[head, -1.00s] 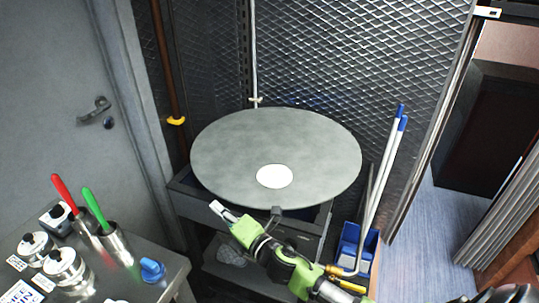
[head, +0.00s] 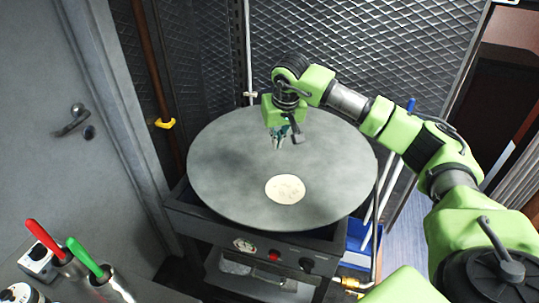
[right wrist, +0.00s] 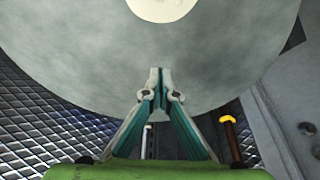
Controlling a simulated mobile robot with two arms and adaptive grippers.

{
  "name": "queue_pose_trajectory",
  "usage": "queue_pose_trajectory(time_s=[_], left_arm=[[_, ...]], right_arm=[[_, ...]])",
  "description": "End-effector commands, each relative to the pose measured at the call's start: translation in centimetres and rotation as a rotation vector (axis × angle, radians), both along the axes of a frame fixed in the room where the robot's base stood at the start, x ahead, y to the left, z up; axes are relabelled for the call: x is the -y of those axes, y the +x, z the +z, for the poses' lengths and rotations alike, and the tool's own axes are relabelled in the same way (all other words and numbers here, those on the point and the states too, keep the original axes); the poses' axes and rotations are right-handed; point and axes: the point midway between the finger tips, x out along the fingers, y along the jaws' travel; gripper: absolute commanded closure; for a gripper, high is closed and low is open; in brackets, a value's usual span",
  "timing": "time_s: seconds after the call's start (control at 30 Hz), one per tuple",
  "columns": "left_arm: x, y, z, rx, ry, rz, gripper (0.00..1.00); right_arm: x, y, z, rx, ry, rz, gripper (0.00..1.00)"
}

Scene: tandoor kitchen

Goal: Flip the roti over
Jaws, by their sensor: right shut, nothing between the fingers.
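The roti (head: 285,189) is a small pale round with faint spots. It lies flat on the front part of the large round grey griddle (head: 230,180). My right gripper (head: 278,147) is above the griddle, behind the roti and apart from it, pointing down. In the right wrist view its fingertips (right wrist: 157,75) meet, shut with nothing between them. The roti shows at the top edge of that view (right wrist: 160,8), partly cut off. My left gripper is not in view.
The griddle stands on a dark stove with knobs (head: 274,256). A steel table at lower left holds red-handled (head: 45,238) and green-handled (head: 86,257) tools. Mesh walls close off the back. A blue bin (head: 366,240) with long handles stands at right.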

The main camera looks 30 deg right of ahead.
Motion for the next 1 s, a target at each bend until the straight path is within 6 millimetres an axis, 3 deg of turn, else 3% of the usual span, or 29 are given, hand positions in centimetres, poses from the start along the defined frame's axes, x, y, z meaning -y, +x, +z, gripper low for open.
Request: queue_pose_trajectory(time_s=[0.1, 0.27, 0.43, 0.57, 0.73, 1.0], left_arm=[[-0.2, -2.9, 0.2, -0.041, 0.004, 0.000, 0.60], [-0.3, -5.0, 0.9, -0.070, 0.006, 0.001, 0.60], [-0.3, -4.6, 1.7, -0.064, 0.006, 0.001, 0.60], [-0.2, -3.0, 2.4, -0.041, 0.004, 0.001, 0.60], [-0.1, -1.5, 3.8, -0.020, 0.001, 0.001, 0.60], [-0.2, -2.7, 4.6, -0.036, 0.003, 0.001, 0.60]], right_arm=[[0.4, 0.2, -0.9, -0.007, -0.011, 0.000, 1.00], [0.5, 1.1, -3.7, -0.009, -0.007, 0.000, 1.00], [0.8, 2.2, -7.0, -0.009, -0.005, 0.000, 1.00], [1.0, 2.9, -9.2, -0.008, -0.004, 0.000, 1.00], [0.5, 1.0, -9.0, -0.005, -0.005, 0.003, 1.00], [-0.1, -0.7, -9.2, -0.004, -0.005, 0.001, 1.00]])
